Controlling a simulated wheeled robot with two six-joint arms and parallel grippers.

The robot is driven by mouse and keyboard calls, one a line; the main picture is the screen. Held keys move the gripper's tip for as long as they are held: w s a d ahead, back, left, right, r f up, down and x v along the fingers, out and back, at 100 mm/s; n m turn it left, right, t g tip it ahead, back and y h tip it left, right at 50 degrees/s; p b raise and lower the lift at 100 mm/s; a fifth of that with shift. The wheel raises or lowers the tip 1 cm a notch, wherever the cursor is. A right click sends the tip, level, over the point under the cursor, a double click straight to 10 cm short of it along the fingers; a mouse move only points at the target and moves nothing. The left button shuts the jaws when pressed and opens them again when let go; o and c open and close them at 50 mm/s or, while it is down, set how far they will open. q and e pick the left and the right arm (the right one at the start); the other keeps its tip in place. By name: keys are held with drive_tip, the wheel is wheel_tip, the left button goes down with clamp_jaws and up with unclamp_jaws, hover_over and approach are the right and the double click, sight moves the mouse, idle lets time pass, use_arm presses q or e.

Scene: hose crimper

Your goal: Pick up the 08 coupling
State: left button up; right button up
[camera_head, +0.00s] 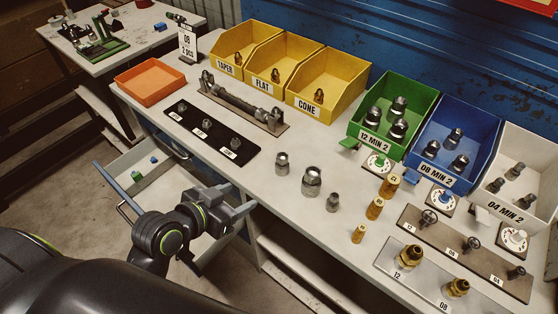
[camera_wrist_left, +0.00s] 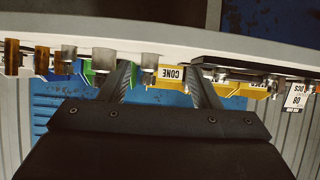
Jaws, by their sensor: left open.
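Three loose steel couplings stand upright on the table: a middle-sized one (camera_head: 282,163), the largest (camera_head: 312,182) and the smallest (camera_head: 333,203). No numbers are readable on them, so I judge only by size that the middle-sized one is the 08 coupling. My left gripper (camera_head: 243,201) is open and empty at the table's front edge, left of and nearer than these couplings. In the left wrist view, which is upside down, the middle-sized coupling (camera_wrist_left: 148,60) appears between the open fingers (camera_wrist_left: 160,82), farther off. My right gripper is not in view.
Numbered brass pieces (camera_head: 375,208) stand right of the couplings. A black labelled mat (camera_head: 190,118) lies left. Yellow, green, blue (camera_head: 468,120) and white bins line the back. An open drawer (camera_head: 125,175) is below the front edge. The table just before the couplings is clear.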

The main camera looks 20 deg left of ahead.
use_arm(q)
drive_tip(key=t+h, duration=0.1)
approach(280, 165)
drive_tip(key=shift+m, duration=0.4)
drive_tip(key=x, duration=0.2)
drive_tip(key=p+x, duration=0.1)
drive_tip(key=x, duration=0.3)
drive_tip(key=shift+w+d+r, duration=0.1)
drive_tip(key=shift+d, duration=0.3)
drive_tip(key=shift+a+p+x, duration=0.15)
drive_tip(key=shift+p+x, duration=0.3)
drive_tip(key=shift+x, duration=1.1)
drive_tip(key=shift+a+p+x, duration=0.2)
drive_tip(key=shift+p+x, duration=0.2)
drive_tip(key=shift+x, duration=1.2)
drive_tip(key=shift+w, duration=0.1)
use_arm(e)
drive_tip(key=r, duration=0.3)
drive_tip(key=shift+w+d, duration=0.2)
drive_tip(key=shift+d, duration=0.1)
use_arm(q)
drive_tip(key=c, duration=1.1)
